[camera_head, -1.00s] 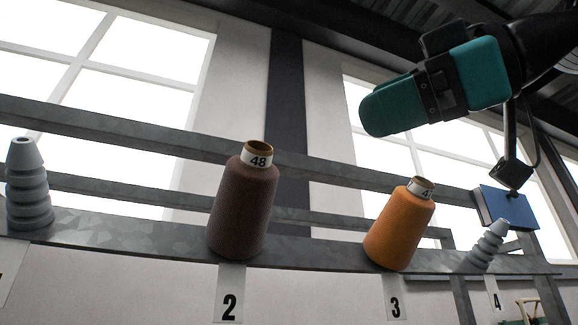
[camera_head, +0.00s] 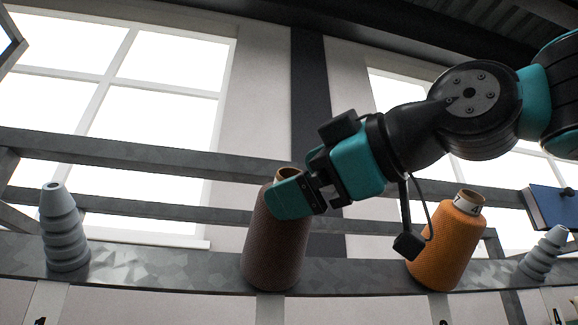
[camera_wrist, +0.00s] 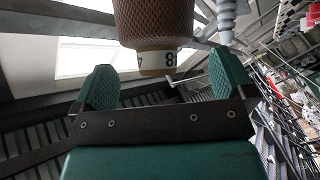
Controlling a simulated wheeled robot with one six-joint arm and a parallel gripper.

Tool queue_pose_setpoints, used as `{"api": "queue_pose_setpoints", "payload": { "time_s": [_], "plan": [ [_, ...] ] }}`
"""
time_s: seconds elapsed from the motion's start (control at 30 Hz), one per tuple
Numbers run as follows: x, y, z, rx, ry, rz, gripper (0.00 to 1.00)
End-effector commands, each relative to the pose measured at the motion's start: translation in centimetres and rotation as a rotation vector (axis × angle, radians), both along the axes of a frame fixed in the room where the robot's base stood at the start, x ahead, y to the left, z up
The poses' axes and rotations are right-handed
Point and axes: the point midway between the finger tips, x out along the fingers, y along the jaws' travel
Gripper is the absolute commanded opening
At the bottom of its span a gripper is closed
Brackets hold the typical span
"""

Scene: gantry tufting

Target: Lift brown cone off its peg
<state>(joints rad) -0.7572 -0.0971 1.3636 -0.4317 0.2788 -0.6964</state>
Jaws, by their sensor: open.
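The brown cone (camera_head: 274,245) stands on the metal rail left of centre in the head view. My gripper (camera_head: 290,198) is at the upper part of the cone and hides its label from the head camera. In the wrist view the cone (camera_wrist: 153,22) hangs in from the top edge, its numbered collar (camera_wrist: 157,60) lying between and beyond my two open teal fingers (camera_wrist: 165,88). Nothing is gripped. The peg under the cone is hidden.
An orange cone (camera_head: 447,243) stands to the right, behind my wrist camera's bracket. Bare grey ribbed pegs stand at the far left (camera_head: 63,230) and far right (camera_head: 545,253). Horizontal metal bars (camera_head: 140,152) run behind the cones. A blue box (camera_head: 553,207) is at right.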

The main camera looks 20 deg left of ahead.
Motion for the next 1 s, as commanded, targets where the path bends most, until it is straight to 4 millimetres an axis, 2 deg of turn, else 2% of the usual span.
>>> {"api": "queue_pose_setpoints", "payload": {
  "time_s": [0.2, 0.53, 0.57, 0.77, 0.8, 0.97, 1.0],
  "plan": [
    [0.9, 2.1, 0.2, 0.000, 0.001, 0.001, 1.00],
    [1.0, 2.4, 0.0, 0.001, 0.000, -0.001, 1.00],
    [1.0, 2.4, 0.0, 0.001, 0.000, -0.001, 0.98],
    [1.0, 2.4, 0.0, 0.002, 0.000, 0.000, 0.52],
    [1.0, 2.4, 0.0, 0.002, 0.000, 0.000, 0.76],
    [1.0, 2.4, 0.0, 0.000, 0.001, 0.000, 0.40],
    [1.0, 2.4, 0.1, 0.003, -0.001, 0.000, 0.37]
  ]
}}
